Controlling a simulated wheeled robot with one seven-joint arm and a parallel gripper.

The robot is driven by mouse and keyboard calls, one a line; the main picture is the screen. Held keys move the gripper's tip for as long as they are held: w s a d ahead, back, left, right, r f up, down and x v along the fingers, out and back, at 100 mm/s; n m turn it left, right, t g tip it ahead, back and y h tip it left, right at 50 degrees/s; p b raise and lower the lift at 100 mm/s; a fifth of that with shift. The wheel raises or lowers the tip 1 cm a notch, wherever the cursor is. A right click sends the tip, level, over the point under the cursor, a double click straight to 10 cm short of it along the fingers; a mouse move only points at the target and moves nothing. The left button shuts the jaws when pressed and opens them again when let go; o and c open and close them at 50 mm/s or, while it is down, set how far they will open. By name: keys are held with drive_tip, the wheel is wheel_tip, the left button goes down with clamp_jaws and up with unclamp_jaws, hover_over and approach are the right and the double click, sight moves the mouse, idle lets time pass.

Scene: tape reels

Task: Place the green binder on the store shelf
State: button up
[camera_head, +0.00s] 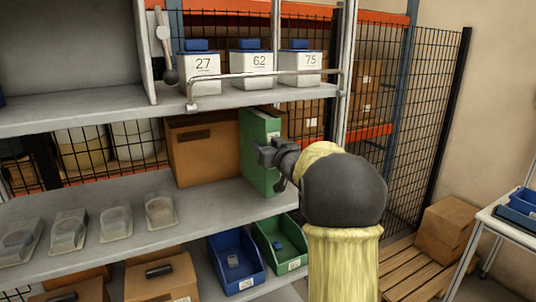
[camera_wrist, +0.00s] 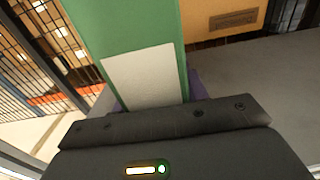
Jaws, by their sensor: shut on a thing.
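The green binder (camera_head: 258,150) stands upright at the right end of the middle shelf (camera_head: 150,215), beside a brown cardboard box. My gripper (camera_head: 268,155) is shut on the binder at its front edge. In the wrist view the binder (camera_wrist: 125,30) rises from just beyond the dark gripper body, with a blank white label (camera_wrist: 145,78) facing the camera. I cannot tell whether the binder's bottom touches the shelf.
The cardboard box (camera_head: 203,152) is close on the binder's left. Several clear trays (camera_head: 115,222) lie further left. Numbered white bins (camera_head: 251,70) stand above behind a metal rail (camera_head: 260,76). Blue (camera_head: 235,262) and green (camera_head: 280,243) bins sit below. A shelf post is close on the right.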

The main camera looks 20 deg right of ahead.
drive_tip(key=shift+w+r, duration=0.15)
drive_tip(key=shift+w+d+f+p, duration=0.15)
drive_tip(key=shift+f+p, duration=0.55)
drive_tip(key=shift+f, duration=1.1)
drive_tip(key=o, duration=1.3)
drive_tip(key=shift+d+f, duration=0.1)
drive_tip(key=s+b, duration=0.4)
drive_tip(key=s, duration=0.8)
drive_tip(key=shift+d, duration=0.15)
